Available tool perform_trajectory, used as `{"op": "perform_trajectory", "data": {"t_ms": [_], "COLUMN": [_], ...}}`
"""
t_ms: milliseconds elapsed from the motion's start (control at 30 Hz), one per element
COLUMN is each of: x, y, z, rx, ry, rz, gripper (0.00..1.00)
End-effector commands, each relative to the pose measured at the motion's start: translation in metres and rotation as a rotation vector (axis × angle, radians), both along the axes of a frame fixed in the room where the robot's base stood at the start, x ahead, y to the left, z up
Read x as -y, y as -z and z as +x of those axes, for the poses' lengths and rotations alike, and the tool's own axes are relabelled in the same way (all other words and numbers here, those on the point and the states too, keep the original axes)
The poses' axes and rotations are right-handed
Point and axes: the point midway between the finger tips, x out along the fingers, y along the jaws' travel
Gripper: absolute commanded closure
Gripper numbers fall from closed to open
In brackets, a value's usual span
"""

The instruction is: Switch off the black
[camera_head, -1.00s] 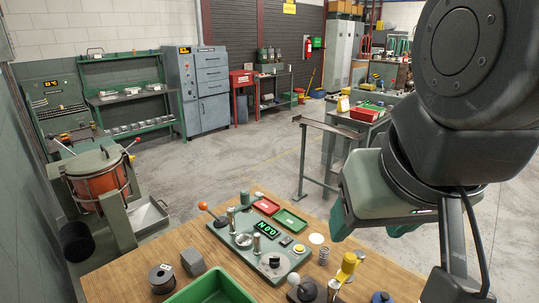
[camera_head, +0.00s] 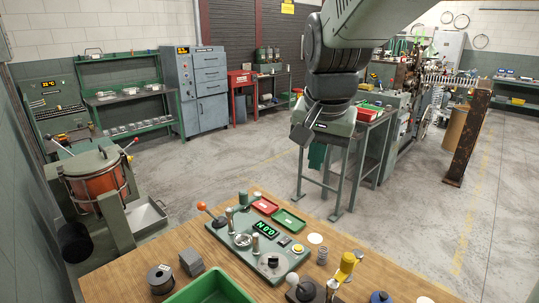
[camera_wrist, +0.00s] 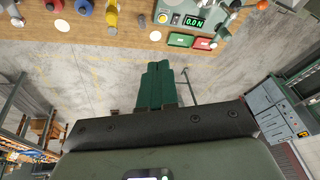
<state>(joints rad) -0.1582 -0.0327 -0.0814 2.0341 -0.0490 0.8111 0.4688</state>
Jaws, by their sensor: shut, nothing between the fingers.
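A grey-green tester panel (camera_head: 222,232) stands on the wooden bench, with a green-lit display (camera_head: 264,230). A small black switch (camera_head: 285,241) sits on it beside a yellow button (camera_head: 298,248); its position is too small to tell. A round black knob (camera_head: 272,261) is at its front. My gripper (camera_head: 317,157) hangs well above and behind the panel, touching nothing. In the wrist view my green fingers (camera_wrist: 155,88) are together and empty. The display there (camera_wrist: 194,21) reads 0.0 N, near the top edge, and part of the panel is cut off.
Red (camera_head: 265,206) and green (camera_head: 288,219) trays lie behind the panel. An orange-knobbed lever (camera_head: 202,206) rises at its left. A green bin (camera_head: 210,290) is in front; a spring (camera_head: 322,256) and yellow tool (camera_head: 347,267) stand right. Open floor lies beyond the bench.

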Motion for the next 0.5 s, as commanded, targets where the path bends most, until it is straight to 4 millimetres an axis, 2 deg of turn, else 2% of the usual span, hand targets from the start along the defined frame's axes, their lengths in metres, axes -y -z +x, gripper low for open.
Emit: {"op": "perform_trajectory", "data": {"t_ms": [33,200,367,500], "x": [-0.004,-0.014,-0.026,-0.036], "y": [0.012,0.051,0.099,0.147], "z": [0.017,0.069,0.112,0.144], "rx": [-0.019,-0.056,-0.086,-0.106], "ry": [0.025,0.127,0.219,0.297], "rz": [0.001,0.004,-0.002,-0.016], "gripper": [1.0,1.0,1.0,1.0]}}
